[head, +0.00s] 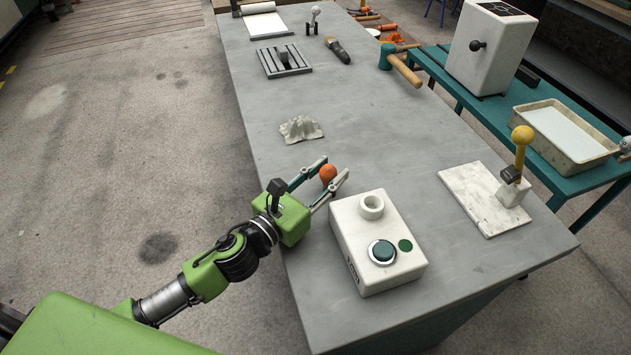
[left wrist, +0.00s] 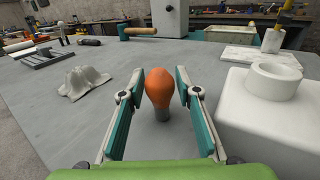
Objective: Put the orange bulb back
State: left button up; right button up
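The orange bulb (head: 328,174) stands upright on the grey bench, its grey base down; it also shows in the left wrist view (left wrist: 159,86). My left gripper (head: 334,171) is open, with its two fingers on either side of the bulb. In the left wrist view a gap shows between the bulb and each teal finger pad (left wrist: 154,88). A white box (head: 378,240) with a raised round socket (head: 371,206), a green button (head: 382,251) and a green dot stands to the right of the gripper. The socket's opening looks empty. My right gripper is not in view.
A crumpled grey cloth (head: 300,129) lies beyond the bulb. A white board (head: 478,196) with a yellow-knobbed lever (head: 522,137) is at the right. A mallet (head: 400,66), a brush and a slotted plate (head: 284,61) lie farther back. The bench middle is clear.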

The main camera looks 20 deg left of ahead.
pick_arm(q)
jog(key=b+v, duration=0.3)
jog(key=v, duration=0.8)
jog(key=shift+s+a+b, duration=0.1)
jog(key=shift+s+b, duration=0.25)
jog(key=shift+b, duration=0.05)
jog(key=shift+s+a+r, duration=0.1)
